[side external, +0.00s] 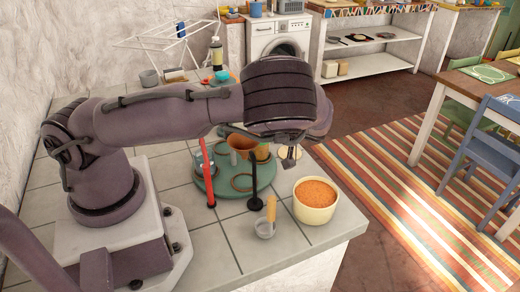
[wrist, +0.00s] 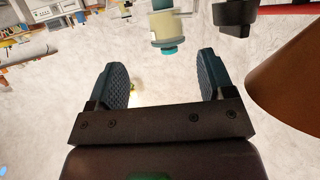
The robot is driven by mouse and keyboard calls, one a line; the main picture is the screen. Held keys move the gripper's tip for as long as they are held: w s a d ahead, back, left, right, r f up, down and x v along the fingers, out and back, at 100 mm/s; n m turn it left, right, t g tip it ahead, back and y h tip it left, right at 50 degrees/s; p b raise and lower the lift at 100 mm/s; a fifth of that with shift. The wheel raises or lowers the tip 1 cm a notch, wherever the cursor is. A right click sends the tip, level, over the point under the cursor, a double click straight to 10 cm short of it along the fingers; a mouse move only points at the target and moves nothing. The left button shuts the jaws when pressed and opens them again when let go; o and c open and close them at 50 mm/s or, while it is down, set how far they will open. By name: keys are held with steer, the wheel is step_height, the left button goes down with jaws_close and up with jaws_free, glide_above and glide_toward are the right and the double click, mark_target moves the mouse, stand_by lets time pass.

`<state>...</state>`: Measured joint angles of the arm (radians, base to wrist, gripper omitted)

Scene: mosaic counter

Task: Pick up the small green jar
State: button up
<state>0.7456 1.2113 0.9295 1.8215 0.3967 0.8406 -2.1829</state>
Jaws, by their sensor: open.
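The green round tray (side external: 203,178) stands on the tiled counter below my gripper. A small jar-like object with green and orange colour (side external: 262,152) is on it, partly hidden behind my arm; I cannot tell surely that it is the green jar. The wrist view shows a pale greenish jar-like object with a teal end (wrist: 165,28), beyond the fingertips and between them in the picture. My gripper (wrist: 163,65) is open and empty, its two dark ribbed fingers apart. In the side view the fingers are mostly hidden under my wrist.
A terracotta cup (side external: 241,146) is on the tray; a brown surface (wrist: 292,75) looms close at right in the wrist view. Red (side external: 207,172) and black (side external: 253,172) upright objects stand in front. A bowl of orange grains (side external: 316,205) and a scoop (side external: 265,228) sit near the counter edge.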

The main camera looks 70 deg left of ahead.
mark_target(260, 148)
step_height(260, 148, down, 6)
steer(key=shift+r, duration=0.2)
steer(key=shift+f+x, duration=0.2)
steer(key=shift+x, duration=0.95)
steer(key=shift+s+a+f, duration=0.1)
steer(key=shift+a+f, duration=0.05)
steer(key=shift+a, duration=0.2)
steer(key=c, duration=0.8)
